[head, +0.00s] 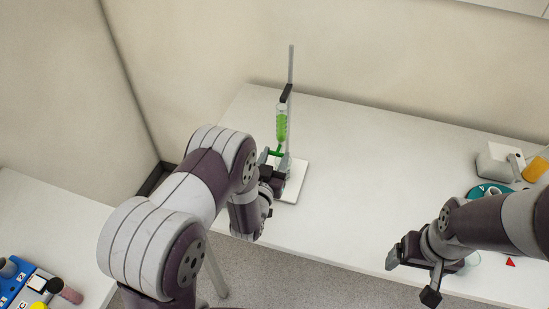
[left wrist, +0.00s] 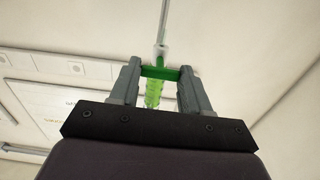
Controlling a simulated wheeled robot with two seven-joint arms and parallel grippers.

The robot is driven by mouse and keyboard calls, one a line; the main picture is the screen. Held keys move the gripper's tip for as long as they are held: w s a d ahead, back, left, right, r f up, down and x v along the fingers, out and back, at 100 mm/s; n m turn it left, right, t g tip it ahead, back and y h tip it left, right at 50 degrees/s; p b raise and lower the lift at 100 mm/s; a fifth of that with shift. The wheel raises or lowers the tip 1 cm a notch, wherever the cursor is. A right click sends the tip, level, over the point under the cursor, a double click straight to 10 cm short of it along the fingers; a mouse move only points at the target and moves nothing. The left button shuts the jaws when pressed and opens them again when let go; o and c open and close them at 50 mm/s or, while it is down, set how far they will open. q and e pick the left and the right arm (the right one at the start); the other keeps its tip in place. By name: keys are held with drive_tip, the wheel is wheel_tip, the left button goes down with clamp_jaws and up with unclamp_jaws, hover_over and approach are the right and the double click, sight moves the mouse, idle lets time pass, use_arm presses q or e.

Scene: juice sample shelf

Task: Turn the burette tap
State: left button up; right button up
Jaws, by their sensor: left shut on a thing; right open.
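The burette (head: 281,124) with green liquid stands upright on its stand, held by a dark clamp (head: 287,93) on a grey rod (head: 291,65). Its green tap (head: 275,153) is at the lower end. My left gripper (head: 273,163) is at the tap. In the left wrist view my left gripper (left wrist: 155,78) is shut on the green tap handle (left wrist: 160,73), which spans between its two fingers. The green burette tube (left wrist: 153,97) shows behind. My right gripper (head: 412,275) is open, over the table's front edge, away from the burette.
The white stand base (head: 292,188) rests on the white table (head: 345,190). At right are a white device (head: 496,160), a teal item (head: 487,190) and an orange item (head: 536,169). Another table at left holds a blue tray (head: 30,290). The table's middle is clear.

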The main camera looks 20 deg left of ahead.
use_arm(q)
drive_tip(key=m+b, duration=0.2)
drive_tip(key=m, duration=0.3)
drive_tip(key=o, duration=1.1)
drive_tip(key=shift+c, duration=0.2)
drive_tip(key=s+b, duration=0.2)
drive_tip(key=s, duration=1)
drive_tip(key=shift+s+a+b, duration=0.2)
drive_tip(key=shift+s+b, duration=0.1)
drive_tip(key=shift+b, duration=0.05)
